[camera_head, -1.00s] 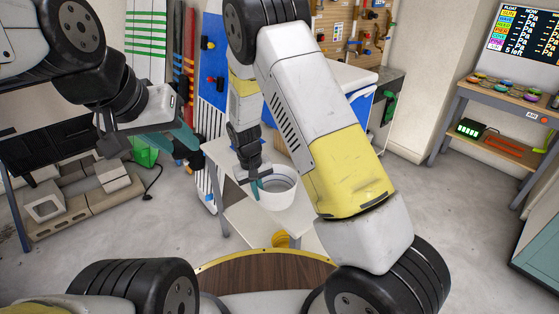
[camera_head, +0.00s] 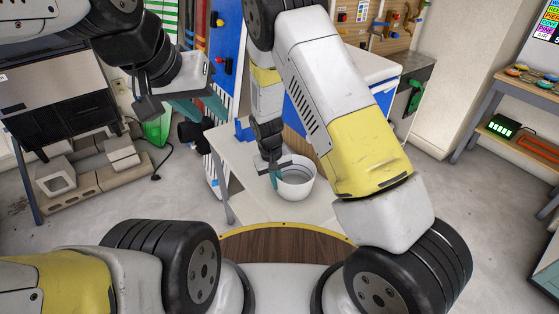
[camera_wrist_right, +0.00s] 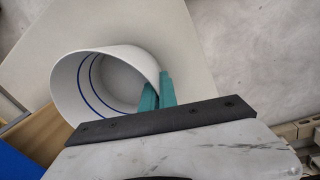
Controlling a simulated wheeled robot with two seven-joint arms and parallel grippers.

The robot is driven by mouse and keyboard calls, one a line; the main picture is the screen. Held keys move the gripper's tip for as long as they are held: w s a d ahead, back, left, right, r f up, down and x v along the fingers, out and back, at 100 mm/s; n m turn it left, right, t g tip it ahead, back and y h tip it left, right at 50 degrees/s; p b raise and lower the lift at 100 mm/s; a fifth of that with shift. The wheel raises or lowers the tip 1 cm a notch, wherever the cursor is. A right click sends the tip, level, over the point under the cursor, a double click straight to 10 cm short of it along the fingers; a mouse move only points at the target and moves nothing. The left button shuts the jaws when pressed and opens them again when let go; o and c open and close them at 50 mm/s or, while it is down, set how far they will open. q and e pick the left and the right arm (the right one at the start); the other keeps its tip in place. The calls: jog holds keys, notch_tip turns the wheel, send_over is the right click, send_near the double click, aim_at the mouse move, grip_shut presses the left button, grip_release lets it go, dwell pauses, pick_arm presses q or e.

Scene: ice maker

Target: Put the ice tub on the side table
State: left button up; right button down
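The ice tub (camera_head: 297,189) is a white round bucket, open at the top. It also shows in the right wrist view (camera_wrist_right: 68,92), tilted there, with blue lines inside. My right gripper (camera_head: 275,179) is shut on its rim, with one teal finger inside the wall and one outside. In the right wrist view the fingers (camera_wrist_right: 156,92) pinch the rim. The side table (camera_head: 232,152) has a pale top and stands behind and below the tub. Whether the tub touches it, I cannot tell. My left gripper (camera_head: 212,106) hangs to the left, apart from the tub; its opening is unclear.
A blue object (camera_head: 244,131) sits at the table's back edge. Concrete blocks (camera_head: 57,178) lie on the floor at left. A shelf table with bowls (camera_head: 540,82) stands at right. The floor right of the side table looks clear.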

jog(key=shift+f, duration=0.1)
jog(key=c, duration=1.7)
grip_release()
jog(key=s+d+r+m+y, duration=0.1)
jog(key=d+r, duration=0.1)
jog(key=r, duration=0.9)
jog(key=s+d+r+y, duration=0.1)
jog(key=r, duration=1)
jog(key=shift+s+d+r+m+t+y, duration=0.35)
jog(key=shift+s+d+r+t, duration=0.6)
jog(key=shift+s+d+r, duration=1.65)
jog(key=shift+s+d+r+m+t+y, duration=0.2)
jog(key=shift+s+d+r+m+t, duration=0.5)
jog(key=shift+s+d+r, duration=1.9)
jog(key=shift+s+d+r+m+t+y, duration=0.25)
jog(key=shift+s+d+r+t, duration=1.15)
jog(key=shift+s+r, duration=2.15)
